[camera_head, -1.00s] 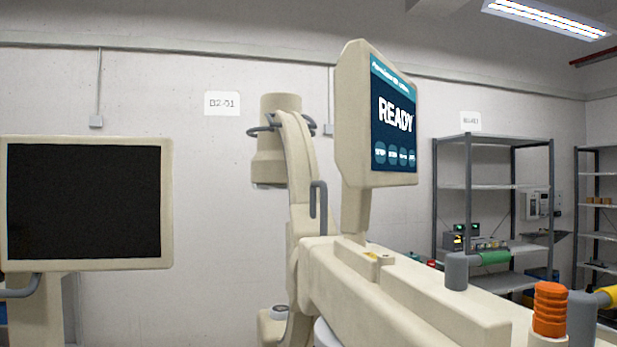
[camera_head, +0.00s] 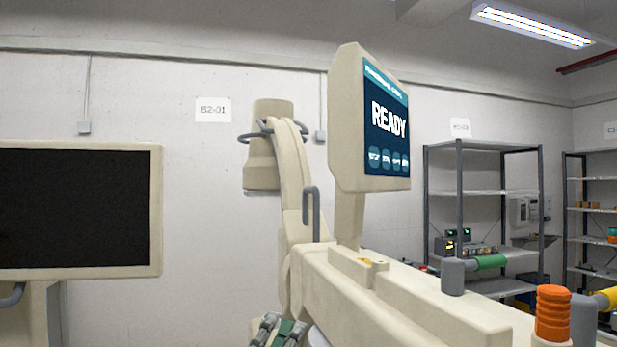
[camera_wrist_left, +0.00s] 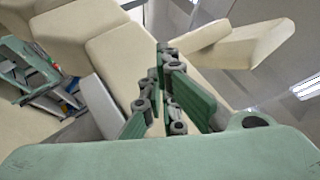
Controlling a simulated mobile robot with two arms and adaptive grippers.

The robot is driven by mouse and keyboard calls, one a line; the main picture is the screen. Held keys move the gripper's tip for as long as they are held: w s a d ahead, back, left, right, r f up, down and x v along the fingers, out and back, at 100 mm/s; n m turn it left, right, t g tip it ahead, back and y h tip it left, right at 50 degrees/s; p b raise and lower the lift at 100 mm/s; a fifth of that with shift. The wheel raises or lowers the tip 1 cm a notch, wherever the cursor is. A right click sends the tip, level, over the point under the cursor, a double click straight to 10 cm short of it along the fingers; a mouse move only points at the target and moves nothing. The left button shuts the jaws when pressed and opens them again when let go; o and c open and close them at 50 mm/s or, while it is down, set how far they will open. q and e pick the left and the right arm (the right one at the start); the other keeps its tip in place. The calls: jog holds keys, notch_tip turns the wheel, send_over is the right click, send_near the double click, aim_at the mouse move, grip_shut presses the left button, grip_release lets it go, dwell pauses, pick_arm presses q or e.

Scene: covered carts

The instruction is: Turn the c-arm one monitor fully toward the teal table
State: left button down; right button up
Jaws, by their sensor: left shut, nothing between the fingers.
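The c-arm monitor (camera_head: 386,118) shows a lit blue "READY" screen and stands upright on a cream neck above the c-arm's body (camera_head: 400,290). Its screen faces right and partly toward me, so I see it at a slant. My left gripper (camera_head: 278,331) is at the bottom edge of the head view, below and left of the monitor and apart from it. In the left wrist view, its green-padded fingers (camera_wrist_left: 166,55) are shut and empty, with cream surfaces behind them. I cannot tell which cream part is which there. The teal table and my right gripper do not show.
A second monitor with a dark screen (camera_head: 75,210) stands at the left. The curved c-arm (camera_head: 300,190) rises behind the body. An orange ribbed knob (camera_head: 553,312) and grey posts are at the lower right. Metal shelving (camera_head: 490,195) stands at the back right.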

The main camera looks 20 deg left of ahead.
pick_arm(q)
jog(key=s+d+r+m+g+h, duration=0.1)
jog(key=d+r+m+g+h, duration=0.3)
jog(key=r+m+h, duration=0.75)
jog(key=s+d+r+m+g+h, duration=0.15)
jog(key=r+m+g+h, duration=0.45)
jog(key=m, duration=1.1)
jog(key=w+a+r+m+t+y, duration=0.1)
jog(key=a+r+m+t+y, duration=0.3)
jog(key=a+r+y, duration=0.55)
jog(key=w+d+g+y+p, duration=0.1)
jog(key=w+d+p, duration=0.5)
jog(key=w+p, duration=0.1)
jog(key=shift+w+d+r+y, duration=0.3)
jog(key=shift+w+d+r, duration=0.05)
jog(key=shift+w+r, duration=0.05)
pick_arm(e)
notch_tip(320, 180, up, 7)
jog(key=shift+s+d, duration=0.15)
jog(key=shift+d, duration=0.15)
pick_arm(q)
jog(key=shift+w+m, duration=0.1)
jog(key=shift+m, duration=0.15)
